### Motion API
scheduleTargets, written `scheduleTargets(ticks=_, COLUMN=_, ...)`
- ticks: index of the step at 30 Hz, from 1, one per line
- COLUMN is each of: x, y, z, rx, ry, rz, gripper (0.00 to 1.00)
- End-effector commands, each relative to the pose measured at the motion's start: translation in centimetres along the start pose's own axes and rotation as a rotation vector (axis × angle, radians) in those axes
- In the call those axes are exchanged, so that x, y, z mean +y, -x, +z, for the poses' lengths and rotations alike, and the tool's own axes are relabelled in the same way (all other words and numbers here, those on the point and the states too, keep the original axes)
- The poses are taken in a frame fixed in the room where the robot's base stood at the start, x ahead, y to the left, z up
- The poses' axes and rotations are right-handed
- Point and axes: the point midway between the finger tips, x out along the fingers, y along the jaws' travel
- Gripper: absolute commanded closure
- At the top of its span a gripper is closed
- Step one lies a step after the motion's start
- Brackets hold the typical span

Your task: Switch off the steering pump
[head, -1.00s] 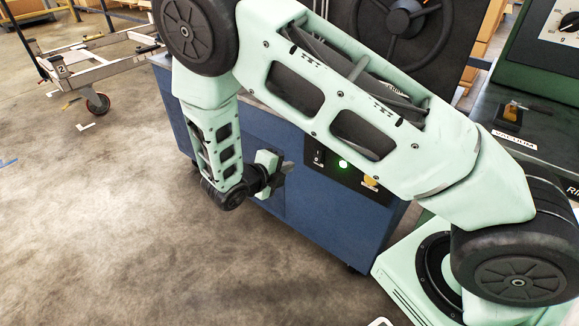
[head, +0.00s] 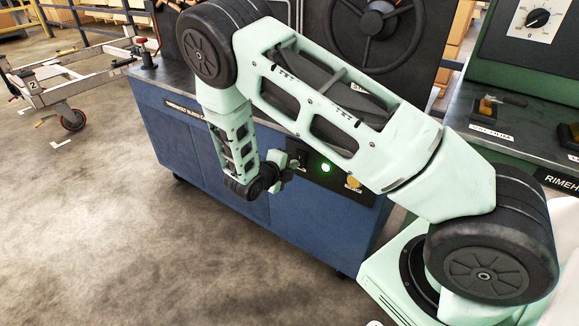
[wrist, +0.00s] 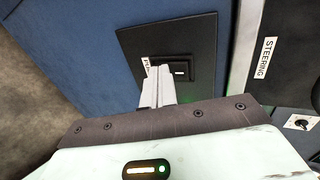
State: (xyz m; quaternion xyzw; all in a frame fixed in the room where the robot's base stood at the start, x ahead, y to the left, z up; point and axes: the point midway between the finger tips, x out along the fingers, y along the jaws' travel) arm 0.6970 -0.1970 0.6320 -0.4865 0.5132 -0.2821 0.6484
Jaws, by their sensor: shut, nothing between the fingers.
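A black rocker switch (wrist: 182,72) with a white mark sits in a dark panel (wrist: 205,42) on the blue cabinet. In the head view the switch (head: 304,158) is partly behind my gripper (head: 290,170). A green lamp (head: 326,168) glows to its right. In the wrist view my gripper (wrist: 158,72) is shut and empty, its fingertips at the left side of the switch. I cannot tell whether they touch it. A small label (wrist: 145,64) beside the switch is mostly hidden by the fingers. A "STEERING" label (wrist: 265,58) shows at the right.
The blue cabinet (head: 185,165) carries a steering wheel (head: 372,25) on its upright panel. A green machine (head: 530,85) with a dial stands at the right. A wheeled trolley frame (head: 75,80) stands at the left. Floor in front is clear.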

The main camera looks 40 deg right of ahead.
Motion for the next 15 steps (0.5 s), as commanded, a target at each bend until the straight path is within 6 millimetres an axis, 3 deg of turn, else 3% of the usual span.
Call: scheduleTargets(ticks=15, x=0.09, y=-0.58, z=-0.03, rx=0.003, ry=-0.001, rz=-0.061, gripper=1.0)
